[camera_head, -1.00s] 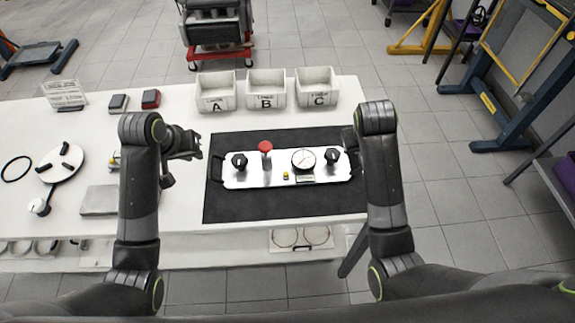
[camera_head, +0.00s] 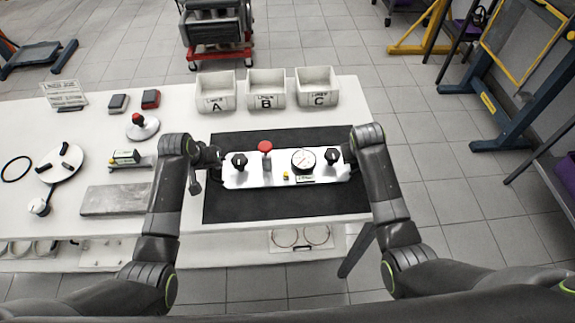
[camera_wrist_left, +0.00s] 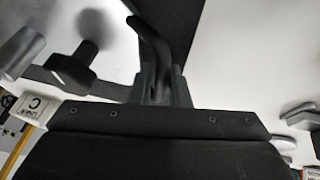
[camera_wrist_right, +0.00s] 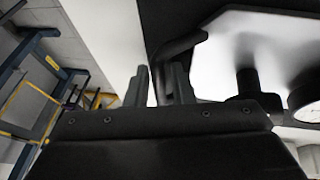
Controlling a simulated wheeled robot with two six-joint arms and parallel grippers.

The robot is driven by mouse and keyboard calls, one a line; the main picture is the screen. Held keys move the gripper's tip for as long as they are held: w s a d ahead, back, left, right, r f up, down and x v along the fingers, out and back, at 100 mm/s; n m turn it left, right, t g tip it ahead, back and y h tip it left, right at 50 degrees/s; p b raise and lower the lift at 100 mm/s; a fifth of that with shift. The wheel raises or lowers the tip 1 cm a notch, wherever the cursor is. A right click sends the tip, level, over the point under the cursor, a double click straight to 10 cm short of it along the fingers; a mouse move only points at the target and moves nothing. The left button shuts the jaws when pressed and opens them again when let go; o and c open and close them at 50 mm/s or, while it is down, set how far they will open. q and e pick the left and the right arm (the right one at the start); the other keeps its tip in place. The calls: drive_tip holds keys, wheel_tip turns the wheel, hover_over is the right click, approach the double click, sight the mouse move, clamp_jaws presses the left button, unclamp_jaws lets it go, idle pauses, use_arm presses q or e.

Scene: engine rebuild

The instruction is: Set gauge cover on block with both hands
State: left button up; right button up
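The gauge cover (camera_head: 275,179) is a silver plate with black knobs, a red-capped post and a white dial (camera_head: 303,162). It lies flat on a black mat (camera_head: 270,208), with a dark handle at each end. My left gripper (camera_head: 212,160) is at its left end; in the left wrist view its fingers (camera_wrist_left: 164,82) stand either side of the handle, slightly apart. My right gripper (camera_head: 350,158) is at the right end, partly hidden by my arm. In the right wrist view its fingers (camera_wrist_right: 160,85) are apart at the handle (camera_wrist_right: 184,46). An engine-like block (camera_head: 215,22) stands behind the table.
White bins A (camera_head: 215,104), B (camera_head: 266,102) and C (camera_head: 318,100) stand behind the mat. A grey slab (camera_head: 115,200), a red-knobbed part (camera_head: 142,132) and a round white part (camera_head: 62,160) lie to the left. The block sits on a red cart (camera_head: 220,54) on the floor.

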use_arm(q)
clamp_jaws()
use_arm(e)
clamp_jaws()
idle(0.9)
use_arm(q)
drive_tip(key=shift+r, duration=0.1)
use_arm(e)
drive_tip(key=shift+r, duration=0.1)
